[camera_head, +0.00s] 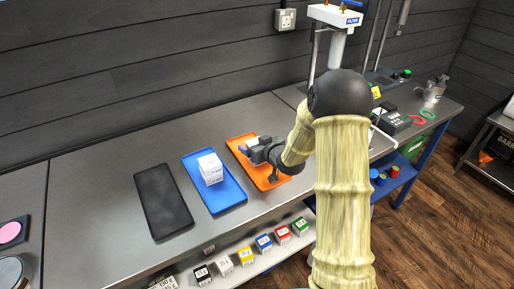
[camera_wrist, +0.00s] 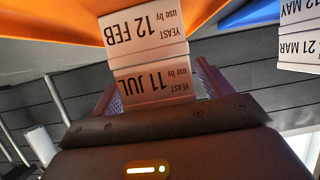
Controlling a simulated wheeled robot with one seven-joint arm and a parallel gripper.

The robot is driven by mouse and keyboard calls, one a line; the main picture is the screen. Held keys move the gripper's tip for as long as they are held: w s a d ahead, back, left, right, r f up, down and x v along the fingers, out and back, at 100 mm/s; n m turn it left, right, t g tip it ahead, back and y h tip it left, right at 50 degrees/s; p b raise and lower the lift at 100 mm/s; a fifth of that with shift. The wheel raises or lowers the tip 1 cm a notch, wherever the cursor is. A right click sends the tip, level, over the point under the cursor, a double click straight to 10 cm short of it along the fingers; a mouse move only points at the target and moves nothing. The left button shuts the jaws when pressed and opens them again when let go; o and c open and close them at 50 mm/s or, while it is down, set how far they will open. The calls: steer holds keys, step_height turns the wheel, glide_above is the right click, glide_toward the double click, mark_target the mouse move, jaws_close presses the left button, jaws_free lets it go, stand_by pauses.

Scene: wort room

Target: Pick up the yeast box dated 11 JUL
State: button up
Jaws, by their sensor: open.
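In the wrist view, which is upside down, the yeast box dated 11 JUL (camera_wrist: 155,86) is a white box with black print. It sits on top of a similar box dated 12 FEB (camera_wrist: 145,33), which stands on the orange tray (camera_head: 265,183). My gripper (camera_wrist: 158,78) is open, with one finger on each side of the 11 JUL box. I cannot tell whether the fingers touch it. In the head view my gripper (camera_head: 257,153) is over the orange tray and hides most of the boxes there.
A blue tray (camera_head: 228,199) left of the orange one holds stacked white boxes (camera_head: 210,168); the wrist view shows a 21 MAR box (camera_wrist: 299,49) on a MAY box (camera_wrist: 298,11). A bare black tray (camera_head: 163,200) lies further left. Several colour-labelled boxes stand on a lower shelf (camera_head: 238,278).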

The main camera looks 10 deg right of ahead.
mark_target(257, 142)
steer(key=shift+c, duration=0.2)
steer(key=c, duration=1)
steer(key=shift+c, duration=0.2)
step_height(257, 142, up, 10)
steer(key=shift+r, duration=0.1)
steer(key=shift+d, duration=0.2)
